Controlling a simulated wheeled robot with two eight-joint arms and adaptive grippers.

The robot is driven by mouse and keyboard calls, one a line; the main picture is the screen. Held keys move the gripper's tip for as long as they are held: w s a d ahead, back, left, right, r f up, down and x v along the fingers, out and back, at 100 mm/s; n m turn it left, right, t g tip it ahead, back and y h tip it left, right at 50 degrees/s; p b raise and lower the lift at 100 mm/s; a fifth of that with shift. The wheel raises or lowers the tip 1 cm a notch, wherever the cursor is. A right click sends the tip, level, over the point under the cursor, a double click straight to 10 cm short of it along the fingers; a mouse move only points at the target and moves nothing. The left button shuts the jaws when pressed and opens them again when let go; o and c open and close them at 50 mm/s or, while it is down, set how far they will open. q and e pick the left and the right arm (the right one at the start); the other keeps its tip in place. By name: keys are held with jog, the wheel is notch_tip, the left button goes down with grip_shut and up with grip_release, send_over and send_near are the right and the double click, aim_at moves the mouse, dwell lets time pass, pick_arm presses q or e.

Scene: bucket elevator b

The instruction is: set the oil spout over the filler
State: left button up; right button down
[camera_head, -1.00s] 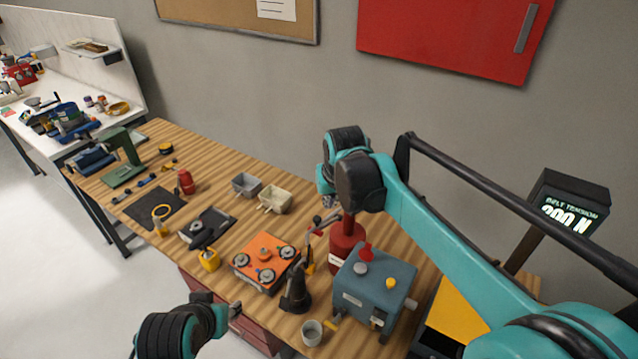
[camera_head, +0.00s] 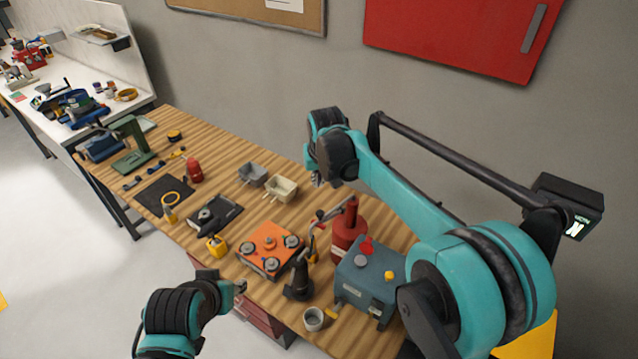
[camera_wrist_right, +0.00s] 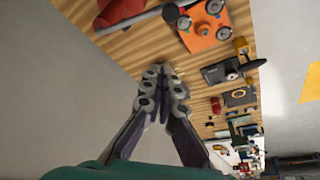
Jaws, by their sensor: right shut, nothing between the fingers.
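A red oil can (camera_head: 347,238) stands on the wooden bench, with a thin grey spout (camera_head: 330,214) reaching left from its top. The can (camera_wrist_right: 120,10) and its spout (camera_wrist_right: 140,20) also show at the top of the right wrist view. My right gripper (camera_head: 317,181) is up behind the spout, apart from it. In the right wrist view its fingers (camera_wrist_right: 165,77) are together and empty. My left gripper (camera_head: 241,286) is low at the bench's front edge; its fingers are too small to judge. A blue-grey box (camera_head: 365,282) with red, grey and yellow caps is right of the can. I cannot tell which part is the filler.
An orange plate (camera_head: 270,247) with several round fittings, a black stand (camera_head: 299,282) and a grey cup (camera_head: 314,319) are near the can. Two small bins (camera_head: 281,189) sit farther back. A wall stands behind.

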notch_tip(320, 180, down, 8)
jog(key=s+p, duration=0.1)
dwell(0.4)
jog(key=shift+d+r, duration=0.1)
jog(key=shift+s, duration=0.2)
